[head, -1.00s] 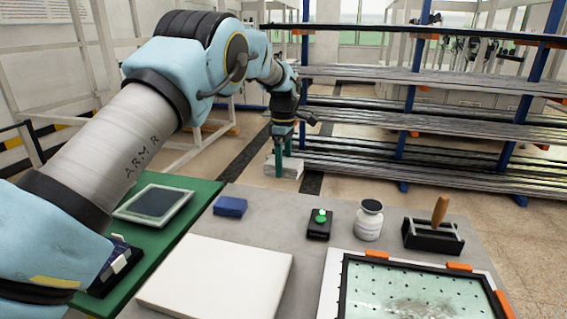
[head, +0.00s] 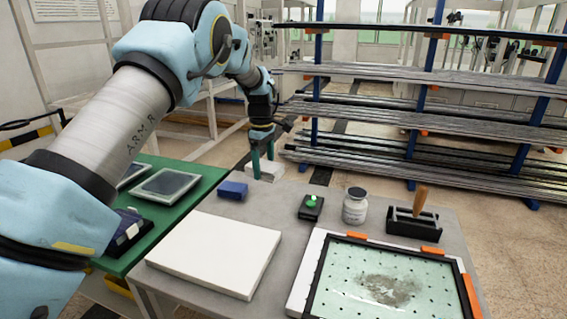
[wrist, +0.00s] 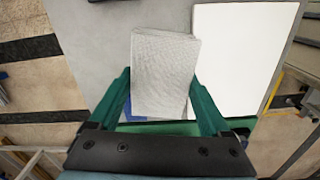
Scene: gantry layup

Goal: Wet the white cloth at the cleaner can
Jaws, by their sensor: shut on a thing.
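My gripper (head: 263,168) is shut on the white cloth (head: 265,176), a pale folded pad held at the far left edge of the grey table. In the wrist view the cloth (wrist: 164,72) sits between the two green fingers, its textured face toward the camera. The cleaner can (head: 355,209), a white can with a dark top, stands upright on the table to the right of my gripper, well apart from the cloth. The cloth's underside is hidden.
A blue block (head: 233,190) lies just in front of the cloth. A black box with a green button (head: 310,207) stands left of the can, and a black holder with a wooden handle (head: 414,222) right of it. A white slab (head: 215,250) and framed glass panel (head: 385,285) fill the front.

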